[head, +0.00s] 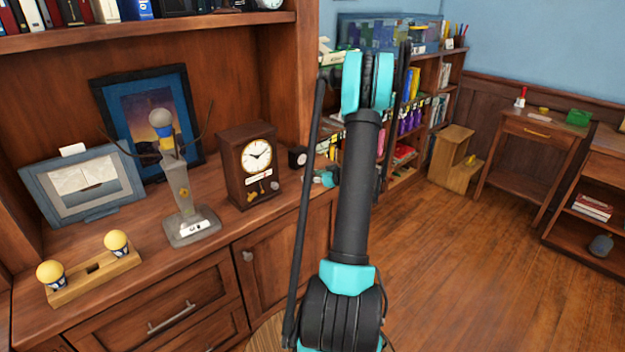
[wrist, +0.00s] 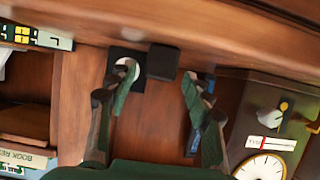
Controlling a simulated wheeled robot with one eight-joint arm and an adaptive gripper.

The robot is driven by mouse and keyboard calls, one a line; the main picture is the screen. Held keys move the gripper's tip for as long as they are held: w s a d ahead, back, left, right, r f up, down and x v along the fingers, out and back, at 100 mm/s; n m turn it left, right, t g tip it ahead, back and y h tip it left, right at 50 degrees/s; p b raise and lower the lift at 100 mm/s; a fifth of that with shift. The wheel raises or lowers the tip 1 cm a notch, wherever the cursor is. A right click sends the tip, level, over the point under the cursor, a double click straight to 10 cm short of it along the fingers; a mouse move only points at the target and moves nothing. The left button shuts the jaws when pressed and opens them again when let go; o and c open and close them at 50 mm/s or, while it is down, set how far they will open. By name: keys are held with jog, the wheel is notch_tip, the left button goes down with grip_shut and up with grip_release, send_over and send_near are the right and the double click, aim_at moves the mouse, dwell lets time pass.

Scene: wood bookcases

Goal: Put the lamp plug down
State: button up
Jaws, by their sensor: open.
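My gripper (wrist: 163,85) is open, with its two dark green fingers spread apart in the wrist view. A small black block (wrist: 163,62), which may be the lamp plug, sits past the fingertips and between them, near the wooden edge. A dark square with a pale round face (wrist: 118,56) is just left of it, partly behind the left finger. I cannot tell whether they are one piece. In the head view a small black cube (head: 297,157) stands on the cabinet top right of the clock. My gripper is mostly hidden behind my arm there.
The wooden clock (head: 249,165) stands close by; it also shows in the wrist view (wrist: 262,166). A grey lamp-like figure (head: 180,190), framed pictures (head: 84,187) and a wooden holder with yellow-topped pieces (head: 95,277) stand farther left. Open floor (head: 470,270) lies right.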

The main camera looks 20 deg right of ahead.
jog(key=v, duration=1.1)
jog(key=s+a+r+m+g, duration=0.1)
jog(key=s+a+g, duration=0.3)
jog(key=a, duration=0.5)
jog(key=s+a+m+g, duration=0.1)
jog(key=s+a+g, duration=0.1)
jog(key=s+a, duration=0.6)
jog(key=s+a+f+m+g+h, duration=0.1)
jog(key=s+a+h, duration=0.1)
jog(key=s, duration=0.5)
jog(key=s+a+f+m+g+h, duration=0.1)
jog(key=s+a+h, duration=0.1)
jog(key=s+a, duration=0.3)
jog(key=s, duration=0.3)
jog(key=shift+s+a+f+h, duration=0.2)
jog(key=shift+f+h, duration=0.1)
